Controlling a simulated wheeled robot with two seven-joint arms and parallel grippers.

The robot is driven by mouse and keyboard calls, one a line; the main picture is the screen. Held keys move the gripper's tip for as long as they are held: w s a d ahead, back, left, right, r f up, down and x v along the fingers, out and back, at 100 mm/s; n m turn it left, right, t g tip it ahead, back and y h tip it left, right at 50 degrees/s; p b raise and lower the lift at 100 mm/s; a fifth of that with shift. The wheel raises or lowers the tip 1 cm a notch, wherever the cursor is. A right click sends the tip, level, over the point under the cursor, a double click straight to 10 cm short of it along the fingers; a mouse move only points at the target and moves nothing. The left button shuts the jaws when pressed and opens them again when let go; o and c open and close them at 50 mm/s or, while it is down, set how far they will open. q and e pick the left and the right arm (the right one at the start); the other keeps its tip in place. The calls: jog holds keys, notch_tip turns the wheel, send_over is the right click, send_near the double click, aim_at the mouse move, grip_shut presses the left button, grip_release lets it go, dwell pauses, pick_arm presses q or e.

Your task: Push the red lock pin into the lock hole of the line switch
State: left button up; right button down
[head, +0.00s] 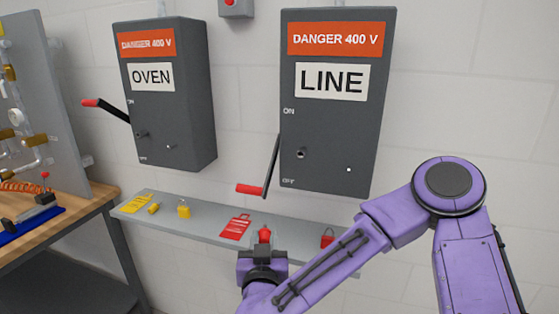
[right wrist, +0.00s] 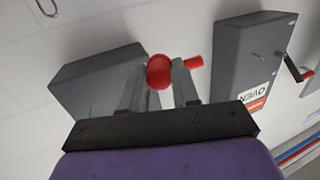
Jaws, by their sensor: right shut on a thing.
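The red lock pin (head: 264,234) is held upright-looking in my right gripper (head: 262,250), just in front of the shelf and below the line switch. In the right wrist view the pin's round red head (right wrist: 159,72) sits between the two fingers (right wrist: 160,88), which are shut on it. The line switch (head: 332,120) is a grey wall box marked LINE, with its red-tipped lever (head: 250,188) down by OFF. A small dark hole fitting (head: 301,153) shows on its front. The pin is apart from the box. My left gripper is out of view.
The OVEN box (head: 170,95) hangs to the left with its lever raised. A narrow grey shelf (head: 200,222) below holds a red tag (head: 236,227), a red padlock (head: 327,237) and yellow items (head: 137,203). A wooden bench (head: 60,230) stands at the left.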

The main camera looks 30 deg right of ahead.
jog(key=s+d+r+m+g+h+p, duration=0.1)
jog(key=s+r+h+p, duration=0.1)
jog(key=r, duration=0.4)
jog(key=s+d+r+m+g+h+p, duration=0.1)
jog(key=d+r+m+p, duration=0.1)
jog(key=r, duration=0.5)
pick_arm(q)
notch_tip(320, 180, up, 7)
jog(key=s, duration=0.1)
jog(key=shift+p, duration=0.35)
pick_arm(e)
jog(key=w+d+r+g+h, duration=0.1)
jog(key=w+d+r+g, duration=0.1)
jog(key=w+d+r, duration=0.1)
jog(key=w+d, duration=0.1)
jog(key=d, duration=0.1)
jog(key=shift+w+d+m, duration=0.3)
jog(key=shift+w, duration=0.05)
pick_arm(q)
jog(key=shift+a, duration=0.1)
pick_arm(e)
jog(key=shift+w+f, duration=0.1)
jog(key=shift+f, duration=0.05)
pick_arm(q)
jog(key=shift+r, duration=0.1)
